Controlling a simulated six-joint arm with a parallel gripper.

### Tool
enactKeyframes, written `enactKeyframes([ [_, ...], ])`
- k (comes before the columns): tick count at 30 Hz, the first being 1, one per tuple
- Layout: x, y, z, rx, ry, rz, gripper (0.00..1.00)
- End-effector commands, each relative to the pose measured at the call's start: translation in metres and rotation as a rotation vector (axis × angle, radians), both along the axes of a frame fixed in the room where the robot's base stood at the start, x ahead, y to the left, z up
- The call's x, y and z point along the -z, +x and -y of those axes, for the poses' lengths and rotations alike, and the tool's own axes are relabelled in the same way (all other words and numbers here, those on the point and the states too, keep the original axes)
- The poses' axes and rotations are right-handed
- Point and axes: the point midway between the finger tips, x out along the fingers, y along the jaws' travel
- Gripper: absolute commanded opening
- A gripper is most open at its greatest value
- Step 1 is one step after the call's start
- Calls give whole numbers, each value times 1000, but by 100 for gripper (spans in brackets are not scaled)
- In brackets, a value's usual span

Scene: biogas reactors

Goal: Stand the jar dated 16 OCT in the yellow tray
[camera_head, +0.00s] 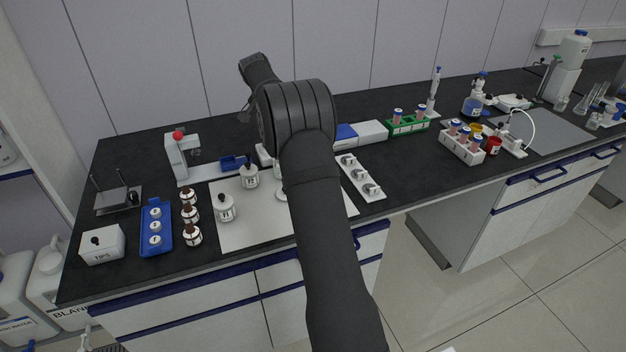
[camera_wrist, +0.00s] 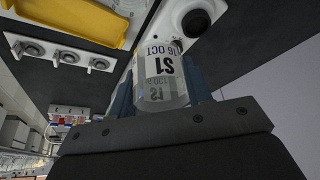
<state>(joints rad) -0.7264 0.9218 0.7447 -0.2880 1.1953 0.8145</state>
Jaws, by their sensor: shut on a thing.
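In the wrist view a pale jar (camera_wrist: 160,92) with a label reading "16 OCT" and "S1" stands between the fingers of my gripper (camera_wrist: 162,98), which is shut on it. The yellow tray (camera_wrist: 112,34) is at the top left of the wrist view, apart from the jar. Part of the tray is cut off by the frame. In the head view my arm hides the gripper, the held jar and the yellow tray.
White jars (camera_head: 225,209) stand on a pale mat (camera_head: 238,238). Several dark-capped bottles (camera_head: 191,214) stand beside a blue tray (camera_head: 155,207) of small jars. A white strip with round fittings (camera_head: 360,178) lies right of my arm. A green rack (camera_head: 408,127) stands behind.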

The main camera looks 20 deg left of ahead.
Motion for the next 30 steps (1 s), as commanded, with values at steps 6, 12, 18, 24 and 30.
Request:
enactKeyframes([
  [6,8,14,100,31,-1,0,10],
  [12,18,7,183,54,1,1,10],
  [18,28,-9,241,71,3,2,10],
  [24,34,-17,259,76,5,4,10],
  [30,56,-16,226,72,2,2,10],
])
